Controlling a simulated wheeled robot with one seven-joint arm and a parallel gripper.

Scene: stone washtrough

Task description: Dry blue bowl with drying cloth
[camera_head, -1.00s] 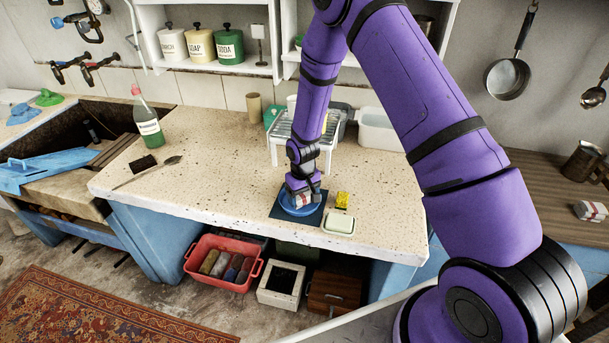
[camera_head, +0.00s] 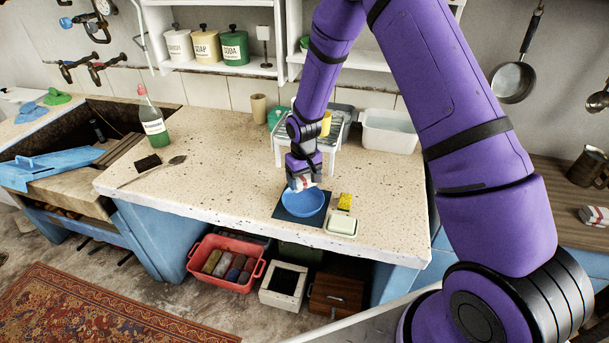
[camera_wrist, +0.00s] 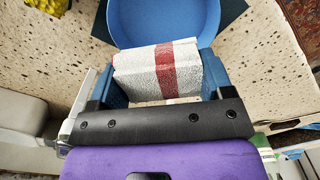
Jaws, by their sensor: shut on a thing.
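The blue bowl (camera_head: 304,203) sits on a dark square mat (camera_head: 287,217) on the speckled stone counter. In the wrist view the bowl (camera_wrist: 165,22) is just beyond my fingertips. My gripper (camera_head: 301,187) is shut on the drying cloth (camera_wrist: 178,68), a folded white cloth with a red stripe, which shows between the two blue fingers. The cloth is at the far side of the bowl, by its rim; I cannot tell whether it touches the bowl.
A yellow sponge (camera_head: 345,201) and a pale soap dish (camera_head: 342,226) lie close right of the mat. A rack (camera_head: 333,158) stands behind my gripper, with a white basin (camera_head: 389,131) to its right.

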